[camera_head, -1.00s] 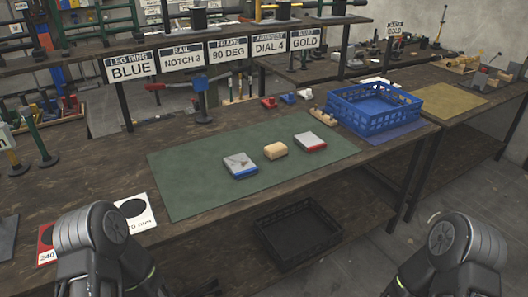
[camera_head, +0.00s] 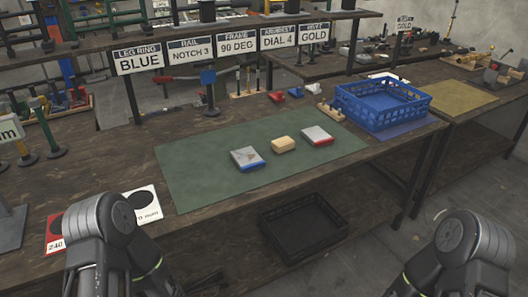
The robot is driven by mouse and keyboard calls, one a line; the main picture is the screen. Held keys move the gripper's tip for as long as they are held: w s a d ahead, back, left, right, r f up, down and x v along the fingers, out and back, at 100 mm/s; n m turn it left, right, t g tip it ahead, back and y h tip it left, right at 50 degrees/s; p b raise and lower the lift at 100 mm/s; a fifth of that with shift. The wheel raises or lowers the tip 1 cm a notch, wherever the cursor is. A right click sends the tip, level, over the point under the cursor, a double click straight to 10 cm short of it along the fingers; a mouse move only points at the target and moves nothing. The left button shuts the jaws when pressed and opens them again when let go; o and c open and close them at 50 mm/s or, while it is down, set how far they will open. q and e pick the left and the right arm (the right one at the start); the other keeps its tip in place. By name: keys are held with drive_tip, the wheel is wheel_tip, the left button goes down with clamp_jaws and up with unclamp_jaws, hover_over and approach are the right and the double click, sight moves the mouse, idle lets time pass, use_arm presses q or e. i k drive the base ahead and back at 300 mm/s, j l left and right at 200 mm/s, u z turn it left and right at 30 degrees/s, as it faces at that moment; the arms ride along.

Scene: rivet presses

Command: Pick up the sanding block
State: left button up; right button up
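Three small blocks lie apart in a row on a green mat (camera_head: 200,180) on the workbench. On the left is a block with a grey top and blue edge (camera_head: 247,159). In the middle is a plain tan block (camera_head: 284,145). On the right is a block with a pale grey top and red edge (camera_head: 317,136). No label shows which one is the sanding block. My two arms come in at the bottom left and bottom right, well short of the blocks. Neither gripper's fingers are in view.
A blue crate (camera_head: 385,121) stands right of the mat. A sign-bearing shelf (camera_head: 205,33) overhangs the bench's back. A black crate (camera_head: 304,232) is below the front edge. Cards (camera_head: 140,213) lie front left.

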sight(282, 145)
drive_tip(key=i+l, duration=0.2)
drive_tip(key=l, duration=0.25)
drive_tip(key=i+l, duration=0.25)
drive_tip(key=l, duration=0.2)
drive_tip(key=i+l+z, duration=0.1)
drive_tip(key=l, duration=0.35)
drive_tip(key=i+l, duration=0.35)
